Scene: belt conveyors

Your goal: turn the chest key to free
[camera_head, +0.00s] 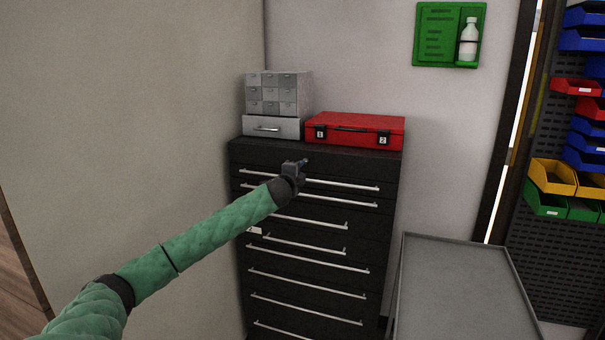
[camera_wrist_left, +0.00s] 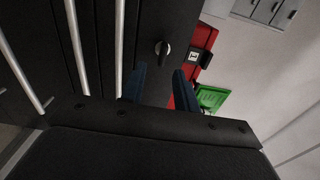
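A black tool chest (camera_head: 262,153) with several drawers stands against the wall. In the left wrist view its front (camera_wrist_left: 110,25) fills the left half. In the head view I cannot make the key out; my left gripper is in front of that area. My left gripper (camera_head: 304,162) is at the chest's upper front. In the left wrist view its blue fingers (camera_wrist_left: 160,82) are apart, with nothing between them, and the key is beyond their tips.
A red case (camera_head: 355,124) and a grey small-parts cabinet (camera_head: 278,92) sit on the chest top. A grey cart (camera_head: 465,290) stands to the right of the chest. A green board (camera_head: 435,45) with a bottle hangs on the wall. Coloured bins (camera_head: 550,175) hang at right.

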